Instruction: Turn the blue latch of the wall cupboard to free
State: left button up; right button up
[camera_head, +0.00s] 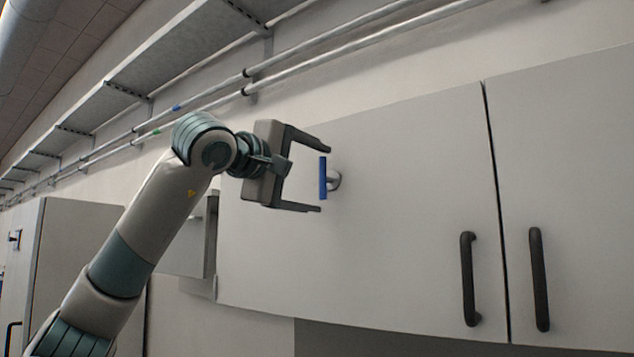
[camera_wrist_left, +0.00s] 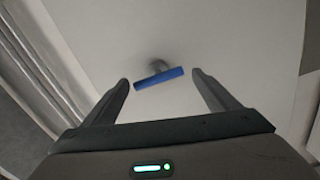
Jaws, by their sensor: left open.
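The blue latch (camera_head: 323,178) is a flat blue bar on a short round metal stem on the left door of the white wall cupboard (camera_head: 400,200). The bar stands about upright in the head view. My left gripper (camera_head: 326,180) is open, with one finger above the latch and one below. In the left wrist view the latch (camera_wrist_left: 159,77) lies slightly tilted between and just beyond the open fingertips (camera_wrist_left: 160,80). I cannot tell whether a finger touches it. My right gripper is not in view.
Two dark handles, the left (camera_head: 468,279) and the right (camera_head: 539,279), sit low on the cupboard doors. Metal pipes (camera_head: 330,48) and a grey tray (camera_head: 190,50) run along the wall above. A tall grey cabinet (camera_head: 75,250) stands at the left.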

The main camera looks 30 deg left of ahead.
pick_arm(q)
jog(key=s+a+b, duration=0.1)
jog(key=s+b, duration=0.4)
jog(key=s, duration=1)
jog(key=shift+s+f, duration=0.15)
jog(key=shift+s, duration=0.2)
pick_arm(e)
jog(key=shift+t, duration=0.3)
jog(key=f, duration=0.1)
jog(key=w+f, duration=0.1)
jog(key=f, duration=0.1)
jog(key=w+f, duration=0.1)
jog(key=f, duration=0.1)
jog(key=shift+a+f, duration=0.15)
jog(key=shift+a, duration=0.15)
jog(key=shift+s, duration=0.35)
